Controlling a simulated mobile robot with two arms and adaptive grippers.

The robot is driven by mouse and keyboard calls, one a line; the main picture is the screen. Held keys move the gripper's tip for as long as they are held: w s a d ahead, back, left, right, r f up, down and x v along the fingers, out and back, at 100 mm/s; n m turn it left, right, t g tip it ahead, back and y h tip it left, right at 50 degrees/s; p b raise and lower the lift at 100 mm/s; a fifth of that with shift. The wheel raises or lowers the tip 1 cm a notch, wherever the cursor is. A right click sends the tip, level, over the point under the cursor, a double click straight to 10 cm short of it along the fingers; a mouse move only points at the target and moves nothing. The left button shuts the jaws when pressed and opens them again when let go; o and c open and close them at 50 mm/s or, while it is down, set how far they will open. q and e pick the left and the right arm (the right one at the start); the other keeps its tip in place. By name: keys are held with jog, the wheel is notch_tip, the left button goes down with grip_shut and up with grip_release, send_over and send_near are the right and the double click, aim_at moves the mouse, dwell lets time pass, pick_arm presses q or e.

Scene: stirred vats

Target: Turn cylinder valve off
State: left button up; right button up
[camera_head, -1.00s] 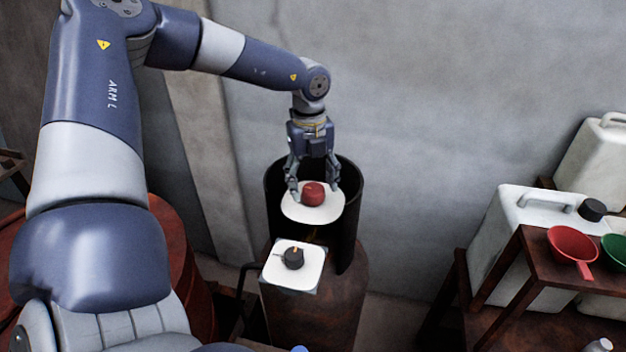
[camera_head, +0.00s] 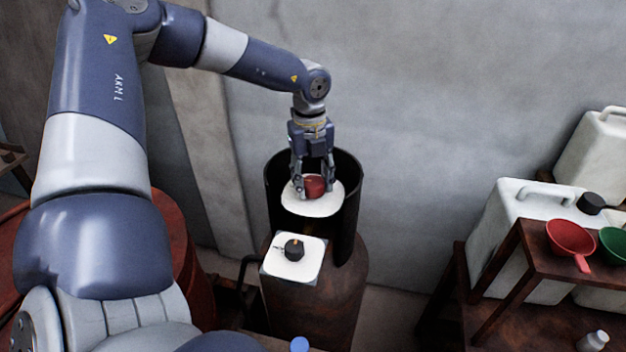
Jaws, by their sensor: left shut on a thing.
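The cylinder (camera_head: 335,290) is a rusty brown body standing by the wall, with a dark open collar (camera_head: 352,215) around its top. The red valve knob (camera_head: 315,187) sits on a round white plate (camera_head: 312,208) inside the collar. My left gripper (camera_head: 314,187) points down from above, shut on the red knob with a finger on either side. My right gripper is not in view.
A red drum (camera_head: 190,260) stands to the left, partly behind my arm. At right, a brown wooden stand (camera_head: 535,255) holds a red scoop (camera_head: 570,240) and a green one (camera_head: 612,243), near white jerrycans (camera_head: 515,205). The bare wall is behind.

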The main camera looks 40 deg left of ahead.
pick_arm(q)
jog(key=shift+f+b, duration=0.2)
jog(key=shift+b, duration=0.1)
jog(key=m+b, duration=0.5)
jog(key=b, duration=0.2)
jog(key=shift+f+b, duration=0.1)
jog(key=shift+b, duration=0.3)
jog(key=shift+m+b, duration=0.4)
jog(key=shift+m, duration=0.3)
jog(key=m+b, duration=0.1)
jog(key=m, duration=0.1)
jog(key=shift+m+b, duration=0.3)
jog(key=shift+m, duration=0.1)
jog(key=m, duration=0.1)
jog(key=m+b, duration=0.1)
jog(key=shift+r+m, duration=0.2)
jog(key=shift+m, duration=0.1)
jog(key=m, duration=0.3)
jog(key=shift+r+g, duration=0.1)
jog(key=shift+g, duration=0.2)
jog(key=shift+m, duration=1.4)
jog(key=shift+w, duration=0.1)
